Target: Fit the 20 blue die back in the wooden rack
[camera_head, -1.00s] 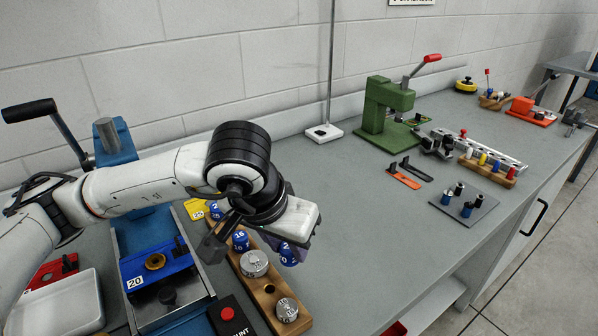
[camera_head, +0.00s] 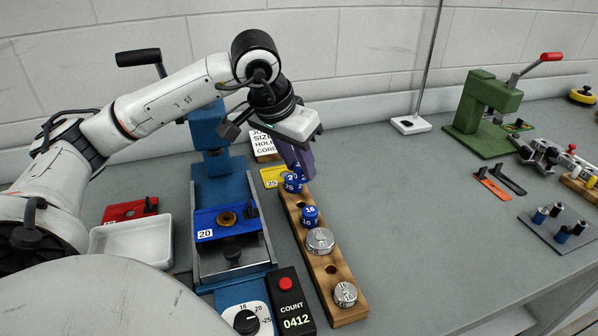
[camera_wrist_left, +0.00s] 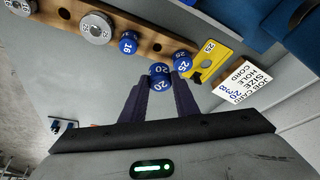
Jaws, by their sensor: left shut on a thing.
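The blue die marked 20 (camera_wrist_left: 159,76) is gripped between the purple fingertips of my left gripper (camera_wrist_left: 158,84). In the head view the die (camera_head: 294,175) is partly covered by the fingers of the left gripper (camera_head: 301,170). It is beside the far end of the wooden rack (camera_head: 321,271), apparently above it. The blue die marked 25 (camera_wrist_left: 182,60) sits in the rack's far end, close to the held die. The blue die marked 16 (camera_head: 310,215) sits nearer. A bare hole (camera_wrist_left: 157,48) shows between the 16 and 25 dies. My right gripper is not in view.
Two silver dies (camera_head: 320,241) (camera_head: 345,293) sit in the rack, with an empty hole (camera_head: 331,269) between them. A blue press (camera_head: 232,259) and a counter box (camera_head: 291,303) stand left of the rack.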

